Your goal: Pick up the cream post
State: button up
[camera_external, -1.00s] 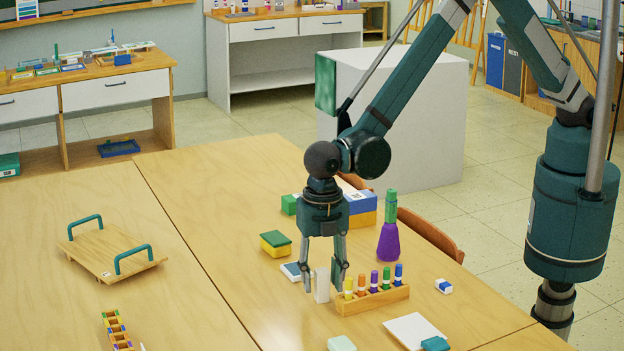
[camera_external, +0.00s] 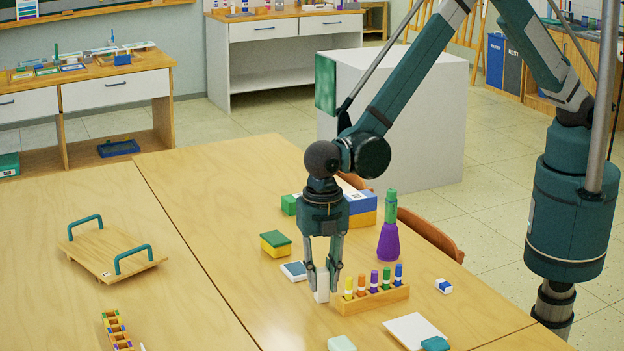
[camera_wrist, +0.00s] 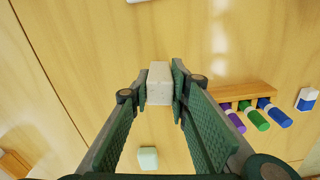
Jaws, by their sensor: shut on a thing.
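The cream post (camera_external: 321,286) is a small pale upright block on the wooden table, just left of the marker rack. My gripper (camera_external: 322,284) points down over it, with one finger on each side. In the wrist view the cream post (camera_wrist: 159,84) sits between the green pads of my gripper (camera_wrist: 158,86), which is shut on it. I cannot tell whether its base still touches the table.
A wooden rack (camera_external: 376,299) with several coloured markers stands close to the right. A white-blue block (camera_external: 294,271) lies close behind left. A purple cone (camera_external: 389,243) stands behind the rack. A pale green block (camera_external: 341,343) lies in front.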

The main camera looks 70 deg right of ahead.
jog(key=shift+r+p, duration=0.4)
jog(key=shift+r, duration=4.6)
